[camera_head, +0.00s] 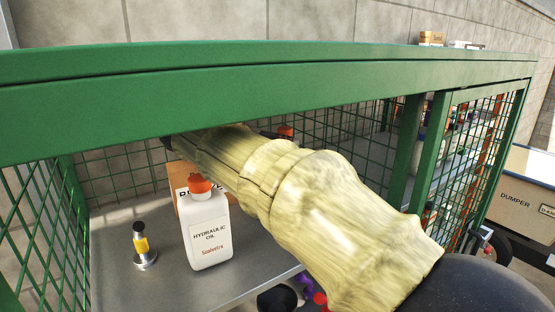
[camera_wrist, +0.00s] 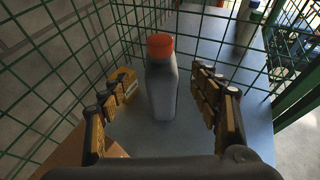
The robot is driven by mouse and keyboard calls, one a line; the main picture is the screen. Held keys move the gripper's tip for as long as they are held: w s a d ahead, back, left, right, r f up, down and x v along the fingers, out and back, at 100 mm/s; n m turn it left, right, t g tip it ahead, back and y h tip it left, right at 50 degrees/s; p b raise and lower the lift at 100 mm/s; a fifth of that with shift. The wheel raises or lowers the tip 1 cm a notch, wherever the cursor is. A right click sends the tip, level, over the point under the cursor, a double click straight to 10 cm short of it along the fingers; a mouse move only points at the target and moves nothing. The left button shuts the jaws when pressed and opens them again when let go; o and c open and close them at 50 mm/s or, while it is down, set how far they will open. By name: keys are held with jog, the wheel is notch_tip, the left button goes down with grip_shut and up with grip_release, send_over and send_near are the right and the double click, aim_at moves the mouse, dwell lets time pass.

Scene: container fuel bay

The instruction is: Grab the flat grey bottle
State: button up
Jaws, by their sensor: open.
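The flat grey bottle (camera_wrist: 161,88) stands upright on the grey shelf in the wrist view, with an orange-red screw cap. My gripper (camera_wrist: 164,82) is open, with one finger to the left of the bottle and one to the right. Gaps show between the bottle and both fingers, so it is not held. In the head view my pale, sleeved arm reaches under the green top beam and hides the bottle's body. An orange cap (camera_head: 286,131) shows just past the arm, probably the same bottle's. My gripper is mostly hidden there.
A white hydraulic oil bottle (camera_head: 208,230) stands left of my arm, before a cardboard box (camera_head: 180,179). A small yellow-and-black item (camera_head: 141,246) stands further left. Green mesh walls (camera_head: 110,175) enclose the shelf (camera_head: 165,285). A yellow item (camera_wrist: 124,78) is near the left finger.

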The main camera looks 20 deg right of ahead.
jog(key=x, duration=0.2)
jog(key=b+x, duration=0.1)
jog(key=x, duration=0.2)
jog(key=b+x, duration=0.1)
jog(key=x, duration=0.2)
jog(key=shift+d+r, duration=0.15)
jog(key=shift+r, duration=0.2)
jog(key=shift+c, duration=0.4)
jog(key=shift+c, duration=0.6)
grip_shut()
jog(key=shift+r, duration=0.1)
